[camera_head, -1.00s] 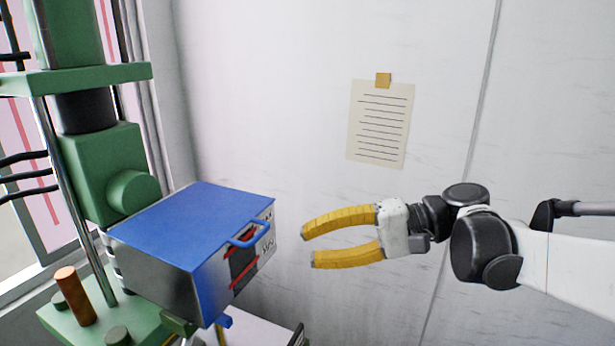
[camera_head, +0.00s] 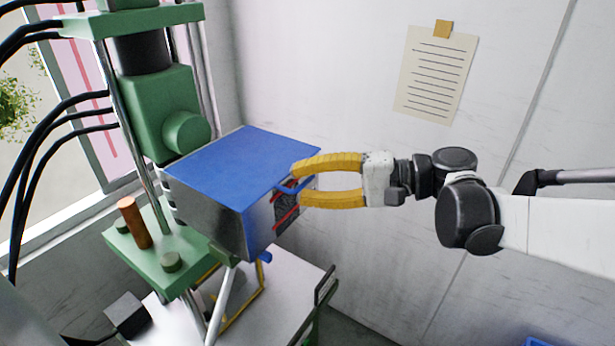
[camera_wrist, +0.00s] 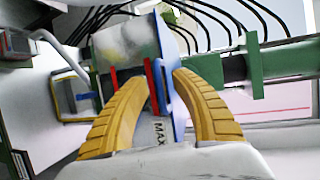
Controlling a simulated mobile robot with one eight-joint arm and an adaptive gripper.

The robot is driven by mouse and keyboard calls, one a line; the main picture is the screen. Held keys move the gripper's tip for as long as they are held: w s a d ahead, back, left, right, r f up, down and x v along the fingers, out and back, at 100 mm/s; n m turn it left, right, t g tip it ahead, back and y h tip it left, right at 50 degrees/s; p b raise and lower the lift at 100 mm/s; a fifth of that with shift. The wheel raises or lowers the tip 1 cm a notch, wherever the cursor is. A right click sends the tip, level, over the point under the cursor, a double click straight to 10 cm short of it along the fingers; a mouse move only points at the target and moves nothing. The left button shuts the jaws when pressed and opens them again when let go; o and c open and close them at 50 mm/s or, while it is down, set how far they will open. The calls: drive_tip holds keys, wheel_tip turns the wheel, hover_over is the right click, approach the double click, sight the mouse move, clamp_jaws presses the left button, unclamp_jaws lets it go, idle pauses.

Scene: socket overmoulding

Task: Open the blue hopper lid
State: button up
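The blue hopper lid (camera_head: 240,160) lies flat and closed on the metal hopper box (camera_head: 215,212). A blue handle (camera_head: 287,185) sticks out from the lid's right edge and is partly hidden by my fingers. My gripper (camera_head: 299,182) is open, its yellow fingers apart, one above the other, at the handle. In the wrist view my gripper (camera_wrist: 160,77) has its fingertips on either side of the lid's blue edge (camera_wrist: 168,85). I cannot tell whether the fingers touch the handle.
A green press (camera_head: 160,115) with rods and black cables stands left of the hopper. A white table (camera_head: 285,290) is below. A wall with a pinned paper sheet (camera_head: 436,75) is behind.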

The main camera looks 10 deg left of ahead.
clamp_jaws()
drive_tip(key=shift+r, duration=0.15)
